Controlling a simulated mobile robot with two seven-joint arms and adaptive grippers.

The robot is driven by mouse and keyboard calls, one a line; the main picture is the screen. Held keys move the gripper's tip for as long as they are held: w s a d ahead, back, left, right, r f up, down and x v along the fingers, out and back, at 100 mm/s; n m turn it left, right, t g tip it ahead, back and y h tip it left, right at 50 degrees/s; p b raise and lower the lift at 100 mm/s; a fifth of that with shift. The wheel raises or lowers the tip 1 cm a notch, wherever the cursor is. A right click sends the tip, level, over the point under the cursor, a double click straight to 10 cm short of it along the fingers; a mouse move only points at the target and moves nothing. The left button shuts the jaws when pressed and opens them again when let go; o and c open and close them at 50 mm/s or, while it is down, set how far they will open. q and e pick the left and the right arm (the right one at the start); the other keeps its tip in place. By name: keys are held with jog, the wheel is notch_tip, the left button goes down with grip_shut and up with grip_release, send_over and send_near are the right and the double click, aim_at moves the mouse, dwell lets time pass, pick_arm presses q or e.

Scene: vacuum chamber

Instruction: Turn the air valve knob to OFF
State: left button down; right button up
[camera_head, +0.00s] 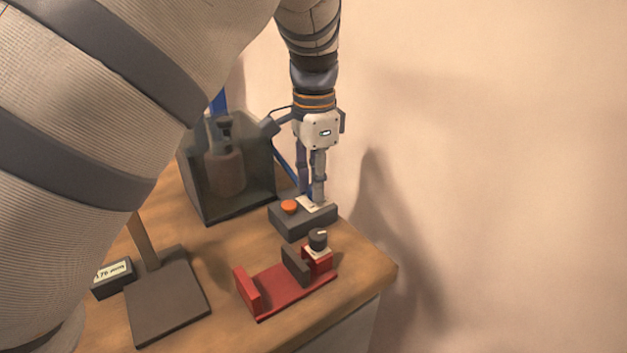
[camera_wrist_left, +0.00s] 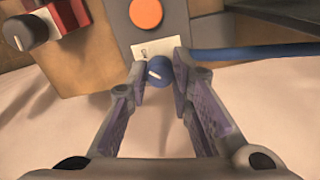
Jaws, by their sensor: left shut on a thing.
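A dark box (camera_head: 303,221) near the table's back right corner carries an orange button and a pale label plate. In the left wrist view a small blue knob (camera_wrist_left: 158,71) with a white pointer line sits on that plate (camera_wrist_left: 152,50). The pointer is slanted toward the plate's left side; the plate's lettering is too small to read surely. My left gripper (camera_head: 312,202) comes down onto the plate from above, its fingers hiding the knob in the head view. In the wrist view its fingertips (camera_wrist_left: 161,72) are closed on both sides of the blue knob. My right gripper is not in view.
A red fixture (camera_head: 275,296) with a black knob (camera_head: 318,238) stands just in front of the box. A glass-walled chamber (camera_head: 235,190) is behind left. A dark stand (camera_head: 165,305) and small display (camera_head: 113,277) are at left. A wall is close at right.

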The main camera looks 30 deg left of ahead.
pick_arm(q)
jog(key=n, duration=0.4)
jog(key=shift+n+p, duration=0.3)
jog(key=shift+n, duration=0.1)
jog(key=n, duration=0.8)
jog(key=shift+n, duration=0.4)
jog(key=shift+f+n, duration=0.1)
jog(key=shift+n, duration=1.8)
jog(key=c, duration=1.4)
grip_release()
